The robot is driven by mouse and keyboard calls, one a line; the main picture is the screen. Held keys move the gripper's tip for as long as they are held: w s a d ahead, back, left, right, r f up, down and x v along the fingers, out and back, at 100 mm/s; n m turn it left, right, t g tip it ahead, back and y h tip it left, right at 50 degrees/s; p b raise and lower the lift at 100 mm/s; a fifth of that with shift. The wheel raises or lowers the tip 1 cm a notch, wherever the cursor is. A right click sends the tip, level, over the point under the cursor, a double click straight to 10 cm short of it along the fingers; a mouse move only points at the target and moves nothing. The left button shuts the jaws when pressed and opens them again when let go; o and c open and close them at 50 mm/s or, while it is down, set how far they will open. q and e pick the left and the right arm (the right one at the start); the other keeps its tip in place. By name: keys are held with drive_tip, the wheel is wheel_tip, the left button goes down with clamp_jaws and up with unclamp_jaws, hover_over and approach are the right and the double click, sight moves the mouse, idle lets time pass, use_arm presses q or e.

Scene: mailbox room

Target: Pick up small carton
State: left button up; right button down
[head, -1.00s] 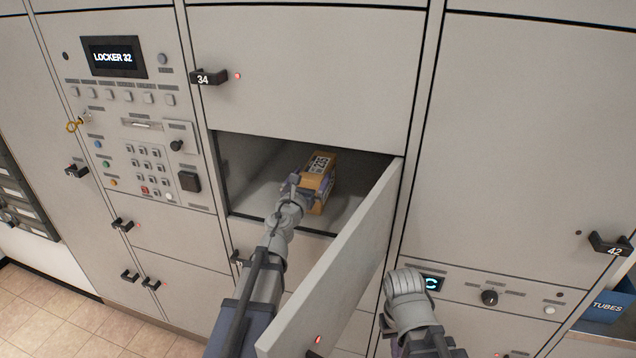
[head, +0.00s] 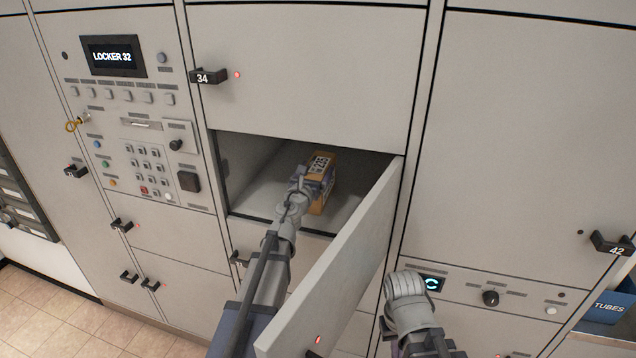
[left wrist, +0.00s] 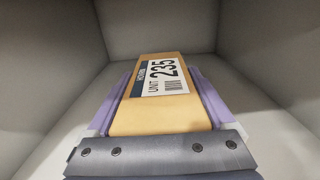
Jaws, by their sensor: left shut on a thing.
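The small carton (head: 321,170) is a yellow-brown box with a white label, inside the open locker compartment in the head view. In the left wrist view the carton (left wrist: 150,121) lies between the two purple finger pads, its label reading "UNIT 235". My left gripper (head: 305,180) reaches into the compartment and is shut on the carton; it also shows in the left wrist view (left wrist: 160,100). I cannot tell whether the carton touches the compartment floor. My right arm shows at the lower right, outside the locker; its fingers cannot be made out.
The open locker door (head: 340,270) stands out to the right of my left arm. Door 34 (head: 300,70) is shut above the compartment. A control panel (head: 130,120) with a "LOCKER 32" display is at the left. A blue bin (head: 608,308) marked "TUBES" is at the far right.

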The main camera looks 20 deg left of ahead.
use_arm(q)
clamp_jaws()
use_arm(e)
drive_tip(key=shift+r, duration=0.1)
idle(0.4)
